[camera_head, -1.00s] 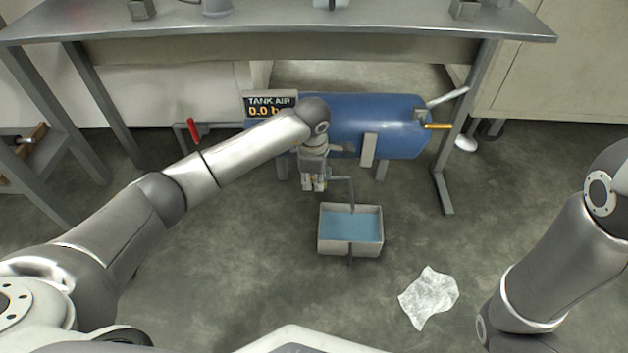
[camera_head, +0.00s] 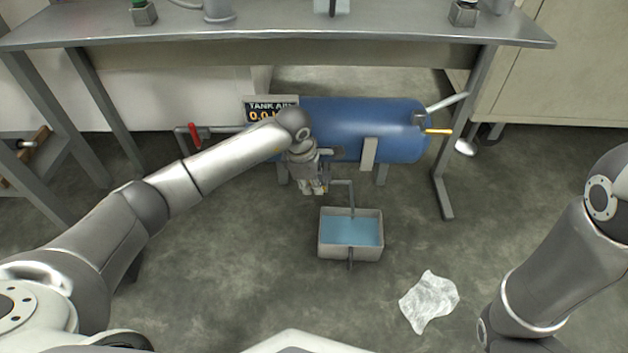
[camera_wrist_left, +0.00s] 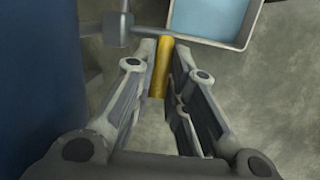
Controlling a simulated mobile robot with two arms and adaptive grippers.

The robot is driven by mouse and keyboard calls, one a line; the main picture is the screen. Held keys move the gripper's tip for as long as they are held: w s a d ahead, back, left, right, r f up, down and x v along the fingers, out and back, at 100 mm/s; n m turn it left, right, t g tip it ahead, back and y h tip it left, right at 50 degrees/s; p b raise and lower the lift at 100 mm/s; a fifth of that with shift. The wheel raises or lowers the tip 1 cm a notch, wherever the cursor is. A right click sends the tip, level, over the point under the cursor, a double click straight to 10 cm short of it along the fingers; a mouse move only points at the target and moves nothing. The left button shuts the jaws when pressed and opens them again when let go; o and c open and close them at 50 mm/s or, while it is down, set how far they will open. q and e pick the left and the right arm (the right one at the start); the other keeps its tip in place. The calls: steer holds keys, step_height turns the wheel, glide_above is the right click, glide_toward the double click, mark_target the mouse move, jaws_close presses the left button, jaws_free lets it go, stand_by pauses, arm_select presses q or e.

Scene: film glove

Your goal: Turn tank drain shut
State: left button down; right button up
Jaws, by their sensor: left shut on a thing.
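The blue tank (camera_head: 370,125) lies on short legs under the bench. My left gripper (camera_head: 313,188) is low in front of the tank, by the thin drain pipe (camera_head: 342,182) that reaches over the tray. In the left wrist view a yellow drain handle (camera_wrist_left: 161,68) lies between the fingers of the left gripper (camera_wrist_left: 163,46), which is shut on it. The handle's near end is between the jaws and its far end is close to the grey valve body (camera_wrist_left: 118,27). In the head view the gripper hides most of this handle. My right gripper is out of view.
A tray with blue inside (camera_head: 378,238) stands on the floor below the pipe. A crumpled white film (camera_head: 429,302) lies to its right. The tank air sign (camera_head: 262,106) is partly covered by my arm. A red lever (camera_head: 194,134) is at left, a yellow lever (camera_head: 438,131) at right.

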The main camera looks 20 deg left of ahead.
arm_select(q)
steer(key=shift+s+a+f+h, duration=0.1)
steer(key=shift+a+f+h, duration=0.25)
steer(key=shift+h, duration=0.35)
steer(key=shift+a+f+t+h+b, duration=0.1)
steer(key=shift+f+t+h+b, duration=0.3)
steer(key=shift+h, duration=0.3)
steer(key=shift+s+a+f+t+h+b, duration=0.1)
steer(key=shift+f+t+h+b, duration=0.2)
steer(key=shift+h+b, duration=0.55)
steer(key=shift+t+h+b, duration=0.3)
steer(key=shift+h+b, duration=0.05)
steer(key=shift+h, duration=0.3)
steer(key=c, duration=1.7)
jaws_free()
